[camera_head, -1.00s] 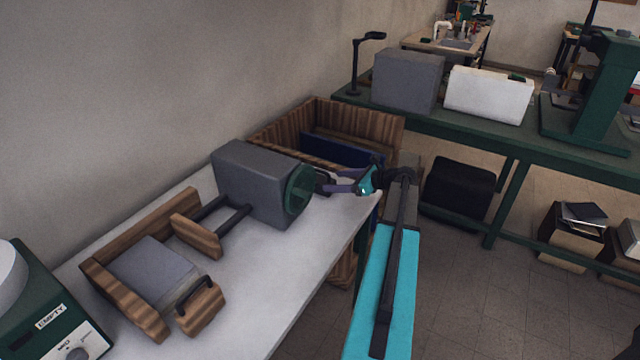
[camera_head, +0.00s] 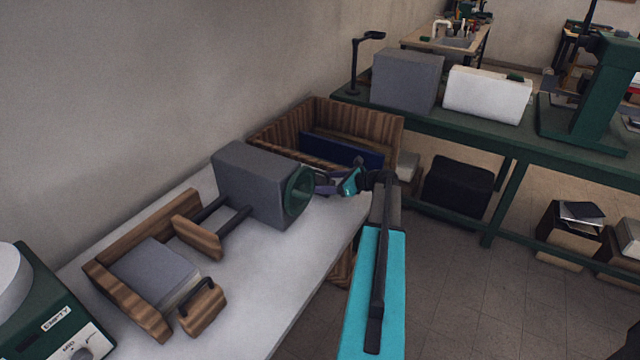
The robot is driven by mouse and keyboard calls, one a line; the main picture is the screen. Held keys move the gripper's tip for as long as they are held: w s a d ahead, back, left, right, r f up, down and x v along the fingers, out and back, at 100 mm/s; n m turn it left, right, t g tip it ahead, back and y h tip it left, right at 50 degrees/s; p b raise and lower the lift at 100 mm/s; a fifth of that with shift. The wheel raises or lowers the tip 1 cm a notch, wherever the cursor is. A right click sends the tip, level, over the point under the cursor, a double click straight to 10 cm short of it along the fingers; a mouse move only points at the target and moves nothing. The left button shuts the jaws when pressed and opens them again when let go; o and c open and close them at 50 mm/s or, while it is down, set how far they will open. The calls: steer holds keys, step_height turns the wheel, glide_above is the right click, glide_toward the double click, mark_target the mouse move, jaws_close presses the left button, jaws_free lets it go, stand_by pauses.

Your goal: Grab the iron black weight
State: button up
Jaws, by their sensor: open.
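My gripper (camera_head: 322,183) is at the right end of the grey machine on the white table, by its round green rim (camera_head: 299,190). Its dark fingers are small in view and partly hidden by the rim and the wrist; it is open. I cannot make out an iron black weight; the area around the fingertips is too small and covered to tell whether one is there.
The grey machine (camera_head: 254,182) with two rods and wooden blocks lies on the white table (camera_head: 285,262). A wooden crate (camera_head: 375,125) stands behind my gripper. A green bench (camera_head: 470,140) holds a grey box (camera_head: 408,80) and a white box (camera_head: 487,95).

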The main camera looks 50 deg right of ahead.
steer(key=shift+x, duration=1.05)
jaws_close()
steer(key=shift+r, duration=0.15)
